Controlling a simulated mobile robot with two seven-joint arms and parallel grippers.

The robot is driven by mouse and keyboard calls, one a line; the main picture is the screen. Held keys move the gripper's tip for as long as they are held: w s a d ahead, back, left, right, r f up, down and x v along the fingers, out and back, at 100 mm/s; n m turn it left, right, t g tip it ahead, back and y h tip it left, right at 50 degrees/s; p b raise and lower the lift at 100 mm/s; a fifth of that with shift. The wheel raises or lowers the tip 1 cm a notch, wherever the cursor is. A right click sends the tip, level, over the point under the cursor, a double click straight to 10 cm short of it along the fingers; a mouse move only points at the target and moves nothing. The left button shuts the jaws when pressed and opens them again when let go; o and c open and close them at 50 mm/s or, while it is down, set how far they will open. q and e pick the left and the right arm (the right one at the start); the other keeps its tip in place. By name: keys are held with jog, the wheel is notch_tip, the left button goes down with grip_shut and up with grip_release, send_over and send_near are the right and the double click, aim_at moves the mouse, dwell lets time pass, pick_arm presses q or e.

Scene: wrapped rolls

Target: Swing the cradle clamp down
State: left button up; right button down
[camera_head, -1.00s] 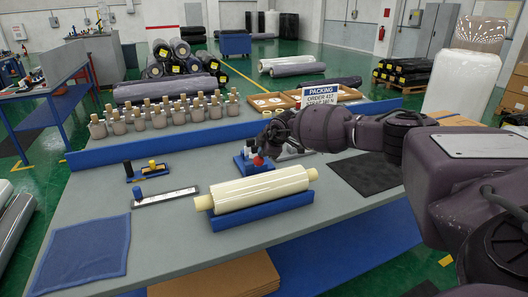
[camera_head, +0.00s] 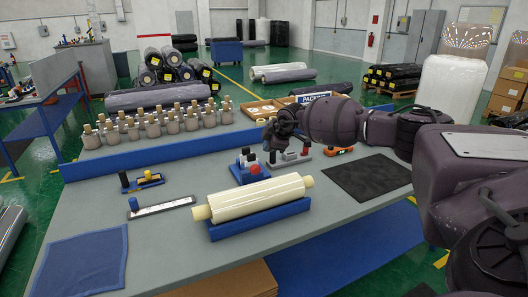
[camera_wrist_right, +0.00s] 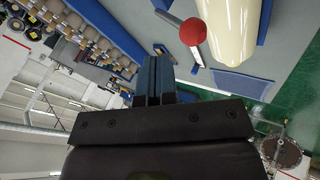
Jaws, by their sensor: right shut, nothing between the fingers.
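A cream wrapped roll (camera_head: 255,197) lies in the blue cradle (camera_head: 262,222) on the grey table. A red ball knob (camera_head: 254,168) shows just behind the roll, near a small blue stand. In the right wrist view the red knob (camera_wrist_right: 193,31) sits on a short grey lever beside the roll (camera_wrist_right: 230,30). My right gripper (camera_head: 272,155) is above the table behind the roll. Its fingers (camera_wrist_right: 153,68) are together and empty, apart from the knob. How the lever joins the cradle is hidden in the head view. My left gripper is out of view.
A black mat (camera_head: 368,177) lies to the right and a blue cloth (camera_head: 85,262) at the front left. Several small wrapped rolls stand behind the blue rail (camera_head: 165,150).

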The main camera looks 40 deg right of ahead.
jog(key=s+v, duration=0.1)
jog(key=v, duration=0.5)
jog(key=shift+a+b, duration=0.2)
jog(key=shift+b, duration=0.15)
jog(key=shift+s+f, duration=0.1)
